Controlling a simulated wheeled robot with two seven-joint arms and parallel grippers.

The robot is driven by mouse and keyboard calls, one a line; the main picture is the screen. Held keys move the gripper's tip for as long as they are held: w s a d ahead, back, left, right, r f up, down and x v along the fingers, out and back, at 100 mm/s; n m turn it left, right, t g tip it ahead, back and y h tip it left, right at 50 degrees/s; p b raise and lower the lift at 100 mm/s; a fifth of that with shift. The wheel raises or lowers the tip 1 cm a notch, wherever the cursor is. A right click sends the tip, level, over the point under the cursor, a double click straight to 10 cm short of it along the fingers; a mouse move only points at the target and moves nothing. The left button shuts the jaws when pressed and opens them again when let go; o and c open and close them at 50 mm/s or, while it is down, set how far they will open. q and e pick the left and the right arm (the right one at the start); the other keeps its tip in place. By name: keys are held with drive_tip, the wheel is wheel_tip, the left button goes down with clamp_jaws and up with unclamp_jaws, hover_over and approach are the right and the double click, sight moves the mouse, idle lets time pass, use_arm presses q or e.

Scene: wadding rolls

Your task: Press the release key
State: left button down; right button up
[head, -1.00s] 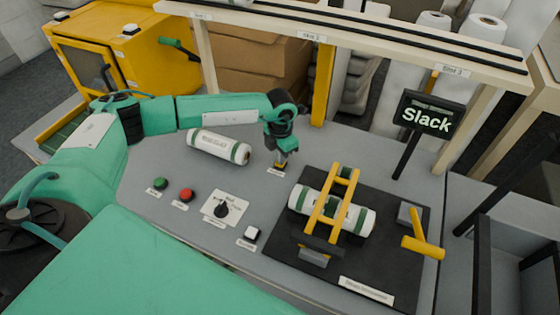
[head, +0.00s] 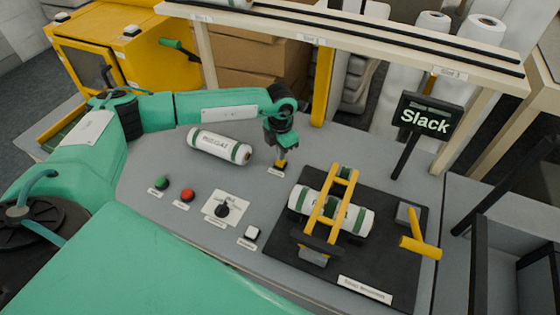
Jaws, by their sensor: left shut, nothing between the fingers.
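My left gripper (head: 282,152) is shut and points down, with nothing held. Its tips are right over a small yellow-and-black key (head: 280,164) on the grey bench, behind a small label. I cannot tell whether tips and key touch. A small white key (head: 252,233) with its own label sits nearer the front edge, well away from the gripper. The labels are too small to read, so I cannot tell by text which one is the release key. A sign reading "Slack" (head: 427,117) stands at the right. My right gripper is not in view.
A white roll (head: 219,146) lies left of the gripper. Another roll (head: 355,218) lies under a yellow frame (head: 331,212) on a black mat (head: 400,280), beside a yellow lever (head: 419,240). Green (head: 162,183) and red (head: 187,195) buttons and a dial (head: 222,209) sit at the front.

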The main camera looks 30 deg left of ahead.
use_arm(q)
drive_tip(key=shift+r+p, duration=1.4)
drive_tip(key=shift+r, duration=1.5)
